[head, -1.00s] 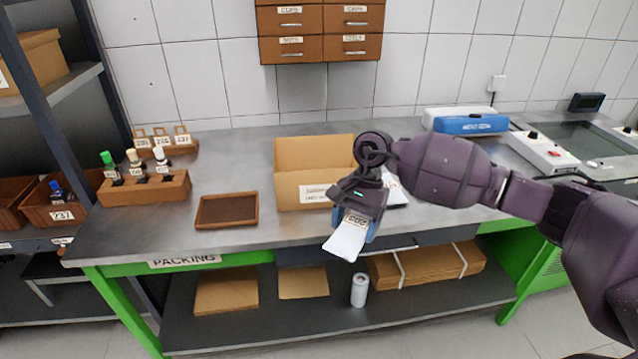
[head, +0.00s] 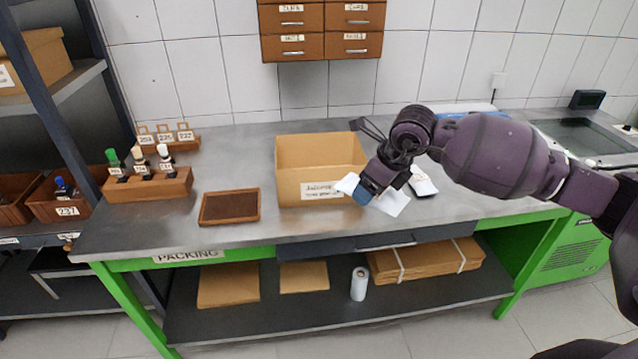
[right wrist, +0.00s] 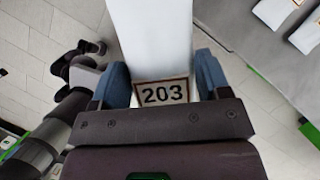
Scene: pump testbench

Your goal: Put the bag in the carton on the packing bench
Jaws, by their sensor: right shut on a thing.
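My right gripper (head: 364,193) is shut on a white bag (head: 347,184), just in front of the carton's right front corner. In the right wrist view the bag (right wrist: 157,35) sits between the blue fingertips of the gripper (right wrist: 161,76), with a label reading 203. The open brown carton (head: 300,188) stands on the grey packing bench (head: 240,150), with a white label on its front wall. The bag's tip overlaps the carton's front in the head view; I cannot tell if they touch. My left gripper is not in view.
White packets (head: 393,203) lie on the bench right of the carton, partly behind my gripper. A brown tray (head: 229,222) lies left of the carton, and a wooden bottle rack (head: 148,189) stands farther left. Drawers (head: 321,28) hang on the wall above.

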